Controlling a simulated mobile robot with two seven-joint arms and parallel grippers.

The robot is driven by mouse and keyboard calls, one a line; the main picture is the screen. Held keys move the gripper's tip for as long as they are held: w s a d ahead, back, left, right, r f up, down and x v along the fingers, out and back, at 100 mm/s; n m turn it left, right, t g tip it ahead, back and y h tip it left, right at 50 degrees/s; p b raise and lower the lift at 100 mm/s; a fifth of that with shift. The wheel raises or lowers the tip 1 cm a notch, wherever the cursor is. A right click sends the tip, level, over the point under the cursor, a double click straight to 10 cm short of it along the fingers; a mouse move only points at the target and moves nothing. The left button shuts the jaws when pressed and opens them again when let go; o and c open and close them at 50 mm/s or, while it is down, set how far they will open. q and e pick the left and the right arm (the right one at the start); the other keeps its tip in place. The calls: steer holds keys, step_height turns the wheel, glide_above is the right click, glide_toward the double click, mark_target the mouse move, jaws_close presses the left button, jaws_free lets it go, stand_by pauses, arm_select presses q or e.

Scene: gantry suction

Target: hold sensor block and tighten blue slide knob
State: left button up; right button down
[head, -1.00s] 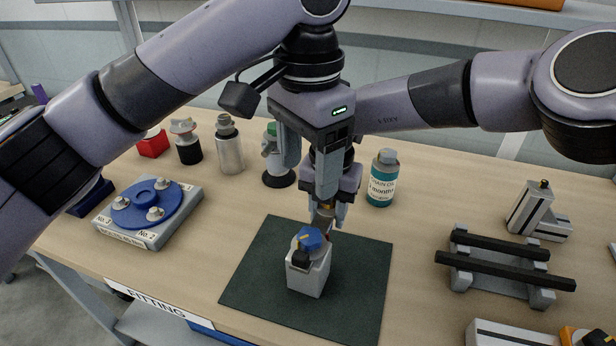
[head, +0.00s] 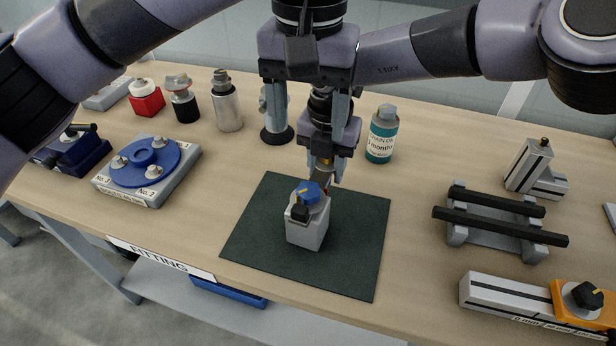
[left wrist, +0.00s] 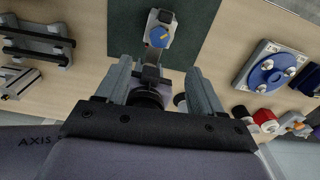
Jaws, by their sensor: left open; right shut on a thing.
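The sensor block (head: 305,236), a light grey block, stands on the dark green mat (head: 262,262) in the head view. It carries a blue knob (head: 308,193) with a yellow mark on top and a black knob (head: 299,213) on its front. My right gripper (head: 327,177) is shut on the block at its back side. My left gripper (head: 308,122) is open and empty, above and behind the block, with its fingers either side of my right gripper. The left wrist view shows the block (left wrist: 152,18) and blue knob (left wrist: 159,37) beyond the open fingers (left wrist: 160,85).
Left stands a fixture with a blue disc (head: 145,162); several bottles and cans line the back. A teal bottle (head: 383,135) stands right of my grippers. A rail stand (head: 500,226) and an orange-ended slide (head: 510,302) lie right. The mat around the block is clear.

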mark_target(308, 189)
arm_select(q)
steer(key=shift+n, duration=0.8)
step_height(308, 189, down, 12)
steer(key=shift+f, duration=0.1)
steer(key=c, duration=1.1)
